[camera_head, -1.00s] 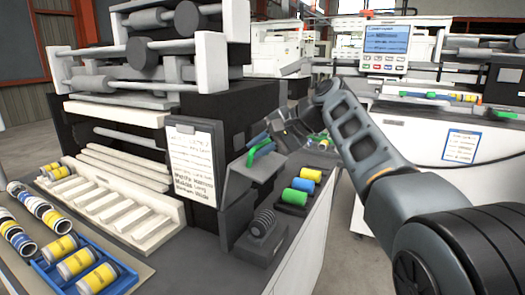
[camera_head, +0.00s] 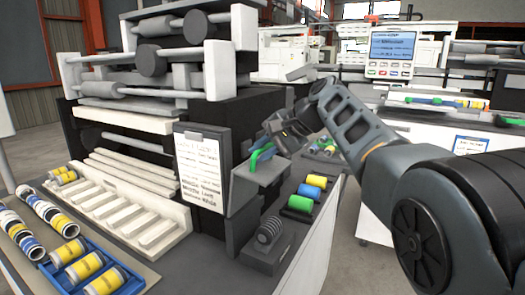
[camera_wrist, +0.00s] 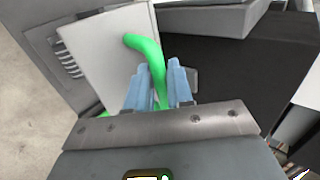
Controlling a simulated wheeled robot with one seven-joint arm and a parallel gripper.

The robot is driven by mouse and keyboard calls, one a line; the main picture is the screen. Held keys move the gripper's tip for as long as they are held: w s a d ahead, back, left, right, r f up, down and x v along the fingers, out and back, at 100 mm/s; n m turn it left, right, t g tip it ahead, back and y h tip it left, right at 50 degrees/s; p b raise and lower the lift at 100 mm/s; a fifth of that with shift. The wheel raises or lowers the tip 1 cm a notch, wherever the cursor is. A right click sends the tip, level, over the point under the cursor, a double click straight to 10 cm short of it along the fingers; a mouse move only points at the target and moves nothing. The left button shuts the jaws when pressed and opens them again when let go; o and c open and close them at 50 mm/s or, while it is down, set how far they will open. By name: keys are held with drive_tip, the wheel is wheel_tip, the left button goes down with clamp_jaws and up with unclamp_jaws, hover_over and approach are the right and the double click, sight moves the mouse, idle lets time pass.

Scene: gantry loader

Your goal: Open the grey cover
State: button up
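The grey cover (camera_head: 262,174) is on the side of the dark machine, beside a printed sheet, and its light face slants outward. It carries a curved green handle (camera_head: 260,156). In the wrist view the cover (camera_wrist: 104,58) is a pale panel at upper left, with the green handle (camera_wrist: 145,46) running from it down between my fingers. My gripper (camera_wrist: 160,88) has its two bluish fingers closed on either side of the handle, apparently touching it. In the head view my gripper (camera_head: 268,148) is at the handle, partly hidden by my wrist.
A dark block with a coil (camera_head: 268,238) is in front. A blue tray (camera_head: 130,278) of yellow rolls lies at lower left. A white machine with a screen (camera_head: 393,45) stands behind; floor shows between.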

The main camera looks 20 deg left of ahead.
drive_tip(key=shift+o, duration=1.1)
drive_tip(key=b+v, duration=0.1)
drive_tip(key=v, duration=0.6)
drive_tip(key=shift+d+r, duration=0.2)
drive_tip(key=shift+d, duration=0.1)
drive_tip(key=shift+s, duration=0.1)
